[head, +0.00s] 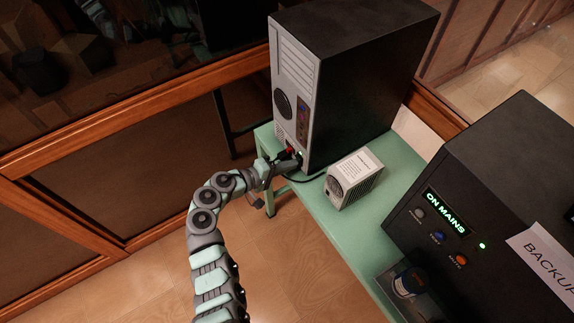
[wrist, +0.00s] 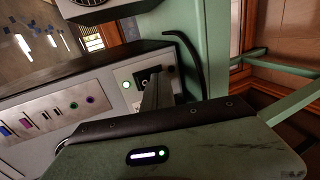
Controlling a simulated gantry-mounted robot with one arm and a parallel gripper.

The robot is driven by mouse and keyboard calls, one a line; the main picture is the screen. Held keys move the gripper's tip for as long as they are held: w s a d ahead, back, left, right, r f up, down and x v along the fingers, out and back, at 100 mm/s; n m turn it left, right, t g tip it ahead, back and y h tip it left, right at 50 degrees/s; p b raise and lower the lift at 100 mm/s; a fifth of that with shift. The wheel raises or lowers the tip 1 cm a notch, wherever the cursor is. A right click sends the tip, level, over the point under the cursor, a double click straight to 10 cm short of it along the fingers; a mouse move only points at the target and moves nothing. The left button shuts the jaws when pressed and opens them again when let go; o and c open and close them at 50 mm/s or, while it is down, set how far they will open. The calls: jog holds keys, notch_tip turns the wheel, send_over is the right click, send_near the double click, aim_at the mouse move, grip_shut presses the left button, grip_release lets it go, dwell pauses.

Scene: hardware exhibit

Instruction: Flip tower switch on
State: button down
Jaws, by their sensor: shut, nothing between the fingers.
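The tower (head: 355,70) stands upright on a green table, its grey rear panel with a fan and ports facing left. In the wrist view the rear panel (wrist: 40,120) appears sideways, with a small green light (wrist: 126,85) and a black power fitting (wrist: 143,75) low on the tower. My gripper (head: 292,160) is at the lower rear of the tower, beside a small red part (head: 290,150). It is shut and empty; its narrow fingers (wrist: 155,88) point at the black fitting and partly cover it. Contact and the switch's position cannot be told.
A small pale box with a fan grille (head: 355,178) sits on the green table (head: 320,205) right of my gripper. A black cable (wrist: 188,55) runs near the tower. A large black backup unit (head: 480,180) reads "ON MAINS" at the right.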

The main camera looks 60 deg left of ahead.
jog(key=shift+r+p, duration=0.55)
jog(key=shift+r, duration=0.3)
jog(key=shift+s+r, duration=0.25)
jog(key=p+v, duration=0.1)
jog(key=v, duration=1.2)
jog(key=shift+s+d, duration=0.1)
jog(key=shift+s, duration=0.05)
